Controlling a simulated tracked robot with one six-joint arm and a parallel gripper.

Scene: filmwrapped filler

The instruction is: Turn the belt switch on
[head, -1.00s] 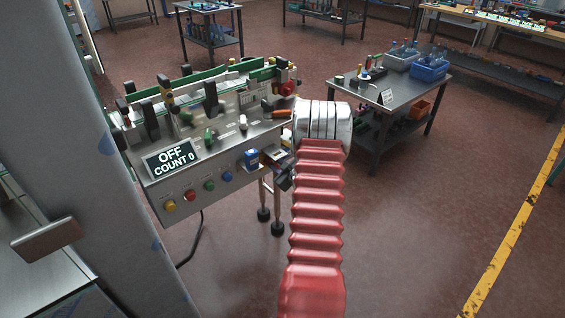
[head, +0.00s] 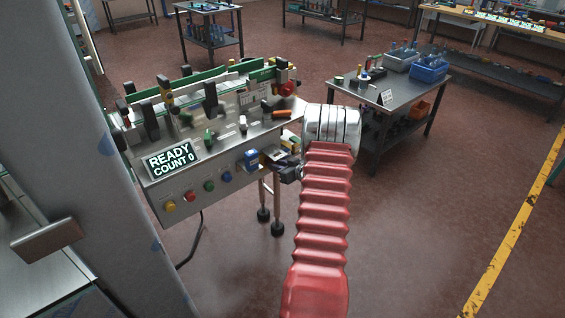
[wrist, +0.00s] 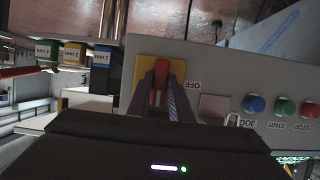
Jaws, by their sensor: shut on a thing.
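The belt switch has a red handle (wrist: 160,75) on a yellow plate (wrist: 145,72), seen in the wrist view with an "OFF" label to its right. My gripper (wrist: 161,84) is shut on the red handle, one finger on each side of it. In the head view my gripper (head: 283,166) is at the right end of the machine's front panel (head: 200,190), and I cannot make out the handle there. The machine's display (head: 171,159) reads "READY COUNT 0".
Yellow, red, green and blue buttons (head: 209,186) line the panel; the blue, green and red ones (wrist: 284,107) show right of the switch in the wrist view. The floor to the right is clear.

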